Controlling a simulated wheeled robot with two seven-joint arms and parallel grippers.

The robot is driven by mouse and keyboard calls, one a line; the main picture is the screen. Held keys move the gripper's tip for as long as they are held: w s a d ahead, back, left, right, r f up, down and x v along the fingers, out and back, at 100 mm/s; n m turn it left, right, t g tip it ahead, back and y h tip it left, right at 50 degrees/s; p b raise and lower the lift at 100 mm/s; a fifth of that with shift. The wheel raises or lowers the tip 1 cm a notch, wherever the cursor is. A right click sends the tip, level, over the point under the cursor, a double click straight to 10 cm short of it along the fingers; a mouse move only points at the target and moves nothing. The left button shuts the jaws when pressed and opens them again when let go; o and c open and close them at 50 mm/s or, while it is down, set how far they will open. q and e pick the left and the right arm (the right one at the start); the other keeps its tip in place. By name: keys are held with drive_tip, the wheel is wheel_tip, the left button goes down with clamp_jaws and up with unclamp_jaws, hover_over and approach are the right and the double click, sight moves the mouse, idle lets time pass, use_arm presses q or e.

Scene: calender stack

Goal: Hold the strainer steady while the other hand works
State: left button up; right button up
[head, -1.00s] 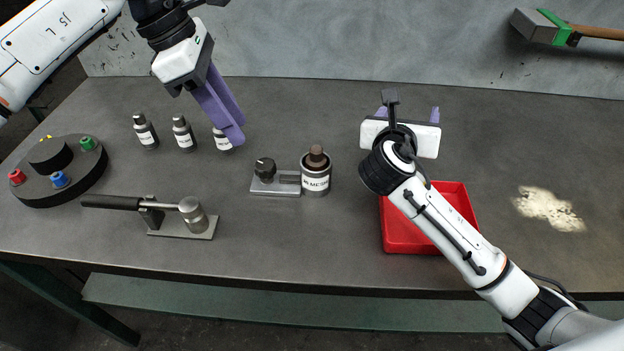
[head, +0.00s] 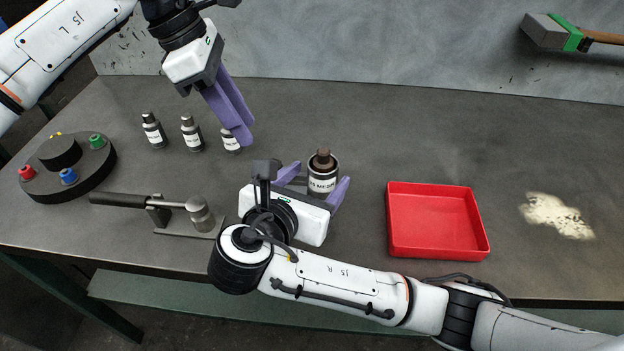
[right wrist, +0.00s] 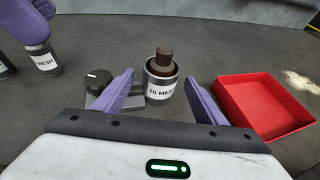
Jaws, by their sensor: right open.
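A dark metal cup (head: 323,184) with a white label and a brown knobbed plug stands upright right of centre; it looks like the strainer. In the right wrist view its label on the cup (right wrist: 160,90) reads "20 MES", the rest hidden. My right gripper (head: 314,180) is open, with one purple finger on each side of the cup; contact is not clear. My left gripper (head: 240,138) has its purple fingers at the top of the rightmost small labelled bottle (head: 231,145); whether they grip it is unclear. Two similar bottles (head: 153,131) (head: 192,134) stand left of it.
A black-knobbed clamp (right wrist: 98,82) sits beside the cup. A lever press (head: 187,215) and a round base with coloured knobs (head: 68,168) are at left. An empty red tray (head: 436,226) and spilled powder (head: 556,215) are at right. A hammer (head: 550,32) is at the upper right.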

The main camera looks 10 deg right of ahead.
drive_tip(key=x, duration=0.8)
drive_tip(key=shift+w+f, duration=0.1)
drive_tip(key=shift+w, duration=0.05)
